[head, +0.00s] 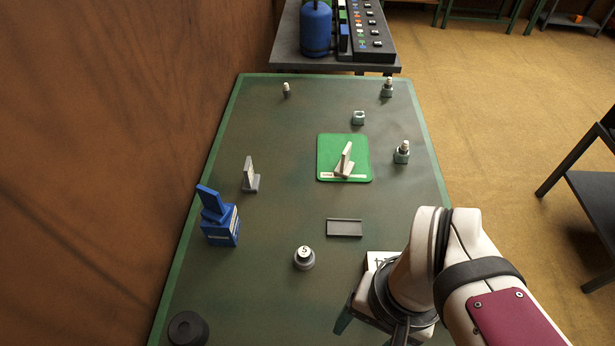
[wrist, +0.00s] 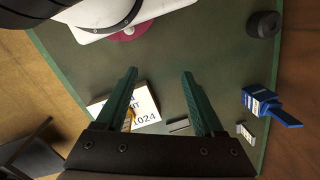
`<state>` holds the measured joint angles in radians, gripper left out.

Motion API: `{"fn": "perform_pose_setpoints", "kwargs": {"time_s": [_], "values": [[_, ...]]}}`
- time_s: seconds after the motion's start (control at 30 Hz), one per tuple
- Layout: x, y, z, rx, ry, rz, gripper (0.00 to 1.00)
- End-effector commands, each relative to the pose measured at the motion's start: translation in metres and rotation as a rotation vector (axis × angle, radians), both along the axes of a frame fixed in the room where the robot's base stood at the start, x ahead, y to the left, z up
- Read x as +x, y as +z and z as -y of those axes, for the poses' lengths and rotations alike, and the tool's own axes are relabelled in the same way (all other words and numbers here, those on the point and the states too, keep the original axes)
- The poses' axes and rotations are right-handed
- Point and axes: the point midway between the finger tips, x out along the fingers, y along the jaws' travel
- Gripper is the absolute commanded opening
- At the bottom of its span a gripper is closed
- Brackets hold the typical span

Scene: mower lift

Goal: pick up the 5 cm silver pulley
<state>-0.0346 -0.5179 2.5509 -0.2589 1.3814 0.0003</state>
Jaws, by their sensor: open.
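The silver pulley (head: 304,258) stands on the green table, left of my arm in the head view. It is a short round grey piece with a pale top marked "5". I cannot make it out in the wrist view, where my right finger may cover it. My gripper is open and empty, its two teal fingers apart in the wrist view (wrist: 159,73). In the head view one teal finger (head: 343,319) shows below and right of the pulley, apart from it. My arm hides the rest of the gripper there.
A grey tray (head: 344,228) lies behind the pulley; a white calendar block (wrist: 146,106) is beside my arm. A blue stand (head: 220,224) and dark round piece (head: 187,328) are to the left. A green mat (head: 328,145) and several small parts lie farther back.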

Motion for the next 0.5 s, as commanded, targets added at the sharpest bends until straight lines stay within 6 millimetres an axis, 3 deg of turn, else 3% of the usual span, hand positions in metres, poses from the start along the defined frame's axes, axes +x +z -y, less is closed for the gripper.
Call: {"fn": "perform_pose_setpoints", "kwargs": {"time_s": [0.07,0.13,0.27,0.37,0.4,0.5], "values": [[-0.001,-0.012,0.004,-0.096,0.214,-0.091,0.70],[0.006,-0.026,0.012,-0.252,0.544,-0.199,0.70],[0.047,-0.054,0.002,-0.623,1.297,-0.378,0.70],[0.080,-0.082,-0.044,-0.936,1.875,-0.473,0.70],[0.087,-0.094,-0.068,-1.057,2.075,-0.502,0.70],[0.088,-0.123,-0.120,-1.311,2.454,-0.549,0.70]]}}
